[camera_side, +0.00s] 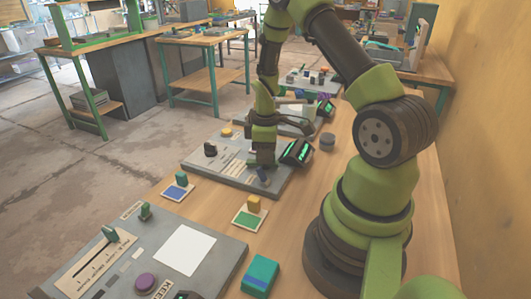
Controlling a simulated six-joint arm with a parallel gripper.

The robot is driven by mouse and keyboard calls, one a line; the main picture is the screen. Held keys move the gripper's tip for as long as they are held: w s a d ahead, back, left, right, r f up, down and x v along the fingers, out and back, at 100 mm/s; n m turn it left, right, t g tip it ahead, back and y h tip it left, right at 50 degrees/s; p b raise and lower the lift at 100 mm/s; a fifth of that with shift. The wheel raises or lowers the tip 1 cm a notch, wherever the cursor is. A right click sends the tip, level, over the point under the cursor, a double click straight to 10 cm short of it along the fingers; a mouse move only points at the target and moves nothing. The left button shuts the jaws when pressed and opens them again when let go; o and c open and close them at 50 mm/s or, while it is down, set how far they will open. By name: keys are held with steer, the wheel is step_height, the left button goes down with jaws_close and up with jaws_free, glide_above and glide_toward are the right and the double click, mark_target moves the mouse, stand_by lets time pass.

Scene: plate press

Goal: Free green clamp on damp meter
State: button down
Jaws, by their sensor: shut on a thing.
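My gripper (262,160) points down over the middle grey panel (225,184) and is shut on a small part there. The gripper covers most of that part, so I cannot tell its colour or shape. A dark meter with a lit green display (297,152) stands just right of the gripper on the panel's right edge. A dark blue-grey piece (263,176) shows just below the fingertips. I cannot make out a separate green clamp at this panel.
A nearer grey panel (215,268) carries a green knob (145,211), a slider and a purple button (146,283). Cards with a blue block (181,179) and a yellow block (253,203) lie between the panels. A teal box (260,277) lies at the front. Another panel stands behind.

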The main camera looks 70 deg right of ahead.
steer(key=shift+s+n, duration=0.1)
steer(key=shift+n, duration=0.4)
steer(key=c, duration=1.1)
jaws_free()
step_height(320, 180, up, 10)
steer(key=shift+f, duration=0.1)
steer(key=s+a+r+m+t, duration=0.2)
steer(key=a+r+m+t, duration=0.1)
steer(key=a+r, duration=0.45)
steer(key=s+a+r+m+t, duration=0.2)
steer(key=a+r+m, duration=0.1)
steer(key=a+r, duration=0.45)
steer(key=s+a+r+m+t+y, duration=0.2)
steer(key=s+a, duration=0.2)
steer(key=s, duration=0.2)
steer(key=shift+r+m, duration=0.15)
steer(key=shift+m, duration=0.25)
